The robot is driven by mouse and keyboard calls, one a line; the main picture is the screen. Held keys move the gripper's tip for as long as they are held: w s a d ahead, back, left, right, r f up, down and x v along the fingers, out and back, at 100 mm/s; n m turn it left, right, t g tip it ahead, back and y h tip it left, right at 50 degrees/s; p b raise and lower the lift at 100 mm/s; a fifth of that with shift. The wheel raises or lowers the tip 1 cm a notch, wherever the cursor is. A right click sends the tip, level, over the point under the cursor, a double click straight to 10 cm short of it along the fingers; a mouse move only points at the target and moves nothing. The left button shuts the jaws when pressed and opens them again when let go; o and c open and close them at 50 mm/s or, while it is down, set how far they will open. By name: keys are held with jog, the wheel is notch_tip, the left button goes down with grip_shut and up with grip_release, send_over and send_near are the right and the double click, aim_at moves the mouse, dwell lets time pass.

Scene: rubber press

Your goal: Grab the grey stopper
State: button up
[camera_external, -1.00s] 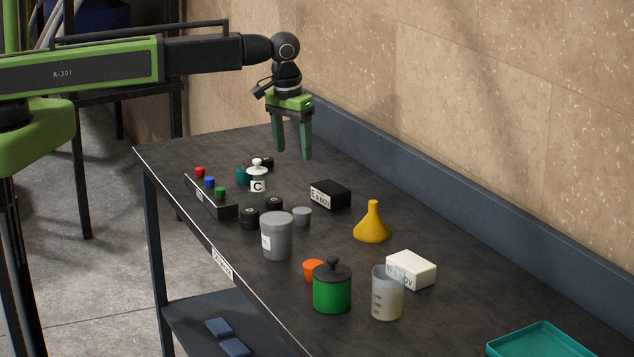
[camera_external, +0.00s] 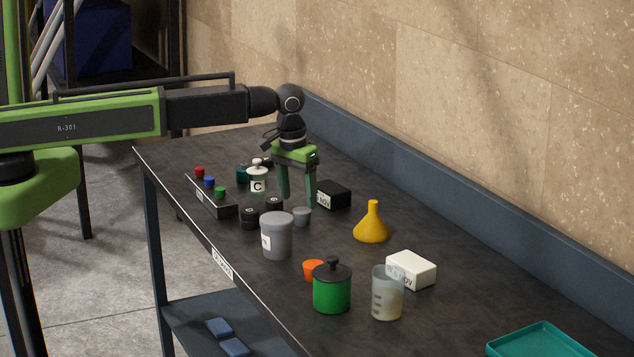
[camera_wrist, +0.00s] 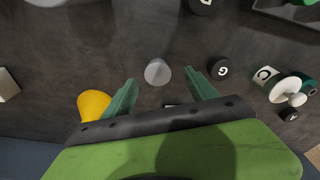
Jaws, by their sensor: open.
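The grey stopper (camera_external: 302,216) is a small tapered plug standing on the dark bench, just behind the larger grey jar. It also shows in the wrist view (camera_wrist: 157,71) near the middle, between the tips of my fingers. My gripper (camera_external: 298,200) is open, pointing down, with its green fingers apart. In the wrist view my gripper (camera_wrist: 160,76) has one finger on each side of the stopper in the picture. The fingertips look close above the stopper and slightly behind it; I cannot tell the exact height. Nothing is held.
The grey jar (camera_external: 277,240) stands in front of the stopper. Black weights (camera_external: 249,219) are on its left; one (camera_wrist: 220,69) is beside my right finger in the wrist view. A black box (camera_external: 335,196) is right behind my fingers. A yellow funnel (camera_external: 372,226) stands to the right.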

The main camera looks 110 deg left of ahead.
aim_at(302, 210)
jog(key=f+b, duration=0.5)
jog(key=shift+w+a+f, duration=0.15)
jog(key=shift+w+a, duration=0.15)
jog(key=shift+w, duration=0.1)
jog(key=shift+r, duration=0.2)
jog(key=c, duration=1.5)
